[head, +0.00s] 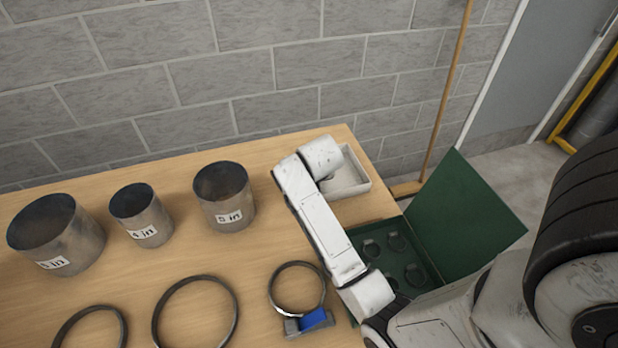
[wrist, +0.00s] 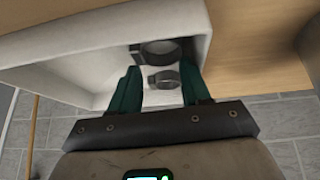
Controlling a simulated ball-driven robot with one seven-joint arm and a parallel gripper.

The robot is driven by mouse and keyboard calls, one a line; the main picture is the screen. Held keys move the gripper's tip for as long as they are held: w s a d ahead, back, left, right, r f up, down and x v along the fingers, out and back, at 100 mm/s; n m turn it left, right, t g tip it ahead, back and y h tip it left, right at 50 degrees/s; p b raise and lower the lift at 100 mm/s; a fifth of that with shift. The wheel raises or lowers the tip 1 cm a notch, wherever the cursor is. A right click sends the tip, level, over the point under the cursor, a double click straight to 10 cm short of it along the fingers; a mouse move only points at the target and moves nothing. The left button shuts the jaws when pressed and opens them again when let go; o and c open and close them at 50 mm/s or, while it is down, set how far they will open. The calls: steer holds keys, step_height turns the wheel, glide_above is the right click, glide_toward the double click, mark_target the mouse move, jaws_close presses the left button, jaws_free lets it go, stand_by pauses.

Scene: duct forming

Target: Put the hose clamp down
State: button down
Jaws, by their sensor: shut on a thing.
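In the wrist view my gripper (wrist: 160,68) has two green fingers, shut on a small dark metal hose clamp (wrist: 157,48) at their tips. A second, smaller-looking dark ring (wrist: 164,80) shows between the fingers, apparently lying in the white tray beyond. The fingers point into this open white tray (wrist: 60,45); I cannot tell whether the clamp touches its floor. In the head view the tray (head: 362,189) stands at the table's back right corner. My arm hides the gripper and held clamp there.
Three metal duct pieces (head: 224,197) with size labels stand on the wooden table (head: 150,270). Large dark rings (head: 195,281) lie in front, one beside a blue-and-grey block (head: 312,319). An open green case (head: 465,215) holds several small rings. A block wall is behind.

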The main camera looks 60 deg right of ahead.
steer(key=c, duration=0.5)
jaws_free()
steer(key=shift+f, duration=0.1)
steer(key=shift+r, duration=0.25)
steer(key=v, duration=1.1)
steer(key=shift+s+a+r, duration=0.15)
steer(key=shift+r, duration=0.2)
